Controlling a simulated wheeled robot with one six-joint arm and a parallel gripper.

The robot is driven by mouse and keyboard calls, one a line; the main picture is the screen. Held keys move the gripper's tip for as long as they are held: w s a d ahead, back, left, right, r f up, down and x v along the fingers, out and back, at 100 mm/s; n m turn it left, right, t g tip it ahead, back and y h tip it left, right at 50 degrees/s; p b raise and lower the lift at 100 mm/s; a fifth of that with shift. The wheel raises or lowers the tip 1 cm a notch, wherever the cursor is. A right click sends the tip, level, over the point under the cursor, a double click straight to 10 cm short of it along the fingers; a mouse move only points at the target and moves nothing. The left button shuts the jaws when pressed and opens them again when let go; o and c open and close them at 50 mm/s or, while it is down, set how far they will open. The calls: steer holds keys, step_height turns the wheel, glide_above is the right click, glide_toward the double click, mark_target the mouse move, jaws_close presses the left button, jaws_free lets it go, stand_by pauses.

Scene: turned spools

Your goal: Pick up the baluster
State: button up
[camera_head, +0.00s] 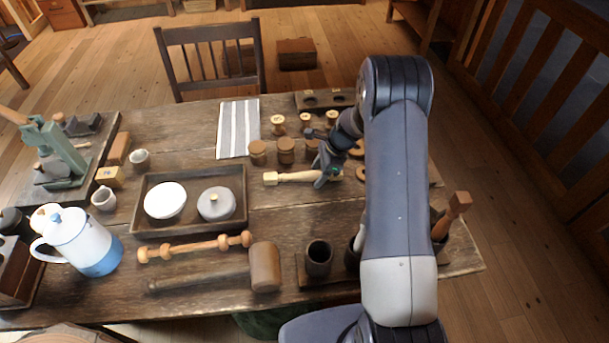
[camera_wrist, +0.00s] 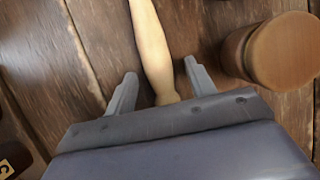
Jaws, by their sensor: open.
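The baluster (camera_head: 292,177) is a pale turned wooden piece with a square block at its left end. It lies flat on the wooden table, and its right end is partly hidden by my gripper (camera_head: 325,172). In the wrist view the baluster (camera_wrist: 153,48) runs from the top edge down between the two fingers of my gripper (camera_wrist: 160,76). The fingers are apart, with a gap showing on both sides of the wood. How high the fingertips are above the table I cannot tell.
Lidded brown wooden jars (camera_head: 286,150) stand just behind the baluster; one jar (camera_wrist: 270,50) is close to the right finger. A mallet (camera_head: 264,267) and a knobbed wooden spindle (camera_head: 195,247) lie in front. A striped cloth (camera_head: 238,128) lies behind.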

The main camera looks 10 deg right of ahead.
jaws_close()
stand_by(0.5)
